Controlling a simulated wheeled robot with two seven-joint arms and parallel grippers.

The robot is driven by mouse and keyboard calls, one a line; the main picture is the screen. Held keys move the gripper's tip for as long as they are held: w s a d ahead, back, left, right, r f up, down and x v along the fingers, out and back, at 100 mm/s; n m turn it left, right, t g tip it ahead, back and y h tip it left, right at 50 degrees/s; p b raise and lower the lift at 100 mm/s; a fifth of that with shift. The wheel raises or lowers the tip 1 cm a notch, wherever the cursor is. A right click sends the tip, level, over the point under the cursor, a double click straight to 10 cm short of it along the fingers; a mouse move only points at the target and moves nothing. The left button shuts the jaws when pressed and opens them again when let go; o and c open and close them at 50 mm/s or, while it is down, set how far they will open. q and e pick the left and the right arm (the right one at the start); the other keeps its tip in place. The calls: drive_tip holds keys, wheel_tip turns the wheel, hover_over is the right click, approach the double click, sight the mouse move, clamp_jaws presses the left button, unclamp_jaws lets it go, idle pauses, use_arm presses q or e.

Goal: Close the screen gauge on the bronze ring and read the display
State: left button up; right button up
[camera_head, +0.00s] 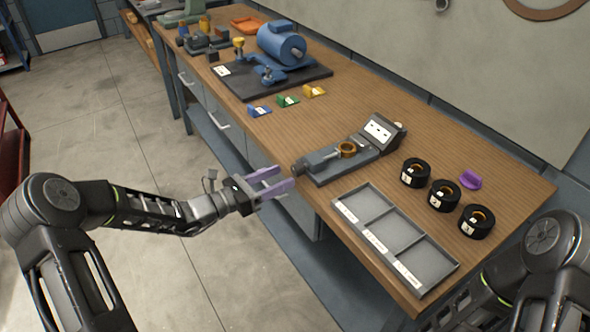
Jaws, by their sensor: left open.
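The screen gauge (330,165) lies on the workbench, a dark base with its tilted display (379,129) at the far right end. The display's marks are too small to read. The bronze ring (348,149) sits on the gauge base, near the display end. I cannot tell whether the gauge's jaw touches it. My left gripper (279,182) is open and empty, with purple fingers, just off the bench's front edge and left of the gauge's near end. My right arm shows at the lower right; its gripper is out of view.
A grey three-compartment tray (437,281) with labels lies empty at the front. Several black rings with bronze centres, one of them here (415,172), and a purple piece (470,179) stand to the right. A blue motor (282,45) and small coloured blocks (288,101) are farther back.

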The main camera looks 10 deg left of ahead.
sight(293, 172)
use_arm(q)
drive_tip(key=x, duration=0.5)
drive_tip(key=shift+w+d+p, duration=0.15)
drive_tip(key=shift+w+p, duration=0.05)
drive_tip(key=shift+p, duration=0.15)
clamp_jaws()
